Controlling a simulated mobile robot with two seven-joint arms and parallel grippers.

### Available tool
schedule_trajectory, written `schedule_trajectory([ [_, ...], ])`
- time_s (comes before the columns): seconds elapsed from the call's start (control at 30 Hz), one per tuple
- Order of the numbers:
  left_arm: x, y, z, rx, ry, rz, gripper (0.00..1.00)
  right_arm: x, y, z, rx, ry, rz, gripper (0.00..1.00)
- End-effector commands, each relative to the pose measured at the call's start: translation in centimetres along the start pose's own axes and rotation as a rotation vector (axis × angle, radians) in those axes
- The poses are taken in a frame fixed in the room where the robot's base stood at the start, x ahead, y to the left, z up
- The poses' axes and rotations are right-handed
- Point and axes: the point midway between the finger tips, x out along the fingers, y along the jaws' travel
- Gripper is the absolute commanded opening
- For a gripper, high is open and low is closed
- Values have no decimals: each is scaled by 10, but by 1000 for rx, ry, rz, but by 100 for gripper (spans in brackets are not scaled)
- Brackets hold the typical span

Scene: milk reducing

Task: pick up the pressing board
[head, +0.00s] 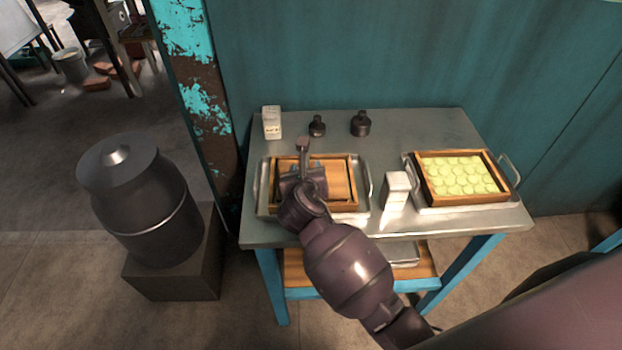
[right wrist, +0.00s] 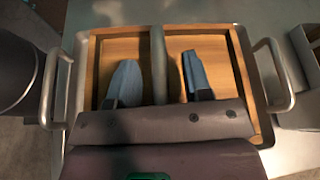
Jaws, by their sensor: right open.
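The pressing board (head: 339,182) is a flat wooden board inside a wooden frame on the left metal tray. It also shows in the right wrist view (right wrist: 212,46), with a grey bar-like handle (right wrist: 158,60) running along its middle. My right gripper (head: 303,168) is over the board and hides part of it. In the right wrist view my right gripper (right wrist: 160,78) has its two blue fingers apart, one on each side of the handle. Whether the fingers touch the handle cannot be told. My left gripper is not in view.
The left tray (head: 262,196) has side handles. A second tray (head: 425,206) on the right holds a frame of pale yellow rounds. A white box (head: 396,190) stands between them. Another carton (head: 271,122) and two dark weights (head: 361,123) stand behind. A large can (head: 145,205) stands left of the table.

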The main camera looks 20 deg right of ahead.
Motion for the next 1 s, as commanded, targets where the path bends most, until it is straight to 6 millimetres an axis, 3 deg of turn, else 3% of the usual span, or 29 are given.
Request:
schedule_trajectory([
  [0.13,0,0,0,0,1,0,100,0,0,0,0,0,0,44],
  [0.43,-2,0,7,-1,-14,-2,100,0,0,0,0,0,0,0],
  [0.8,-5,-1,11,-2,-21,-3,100,-1,0,3,0,-2,0,0],
  [1.0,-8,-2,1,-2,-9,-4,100,-10,-5,26,2,-7,-1,0],
])
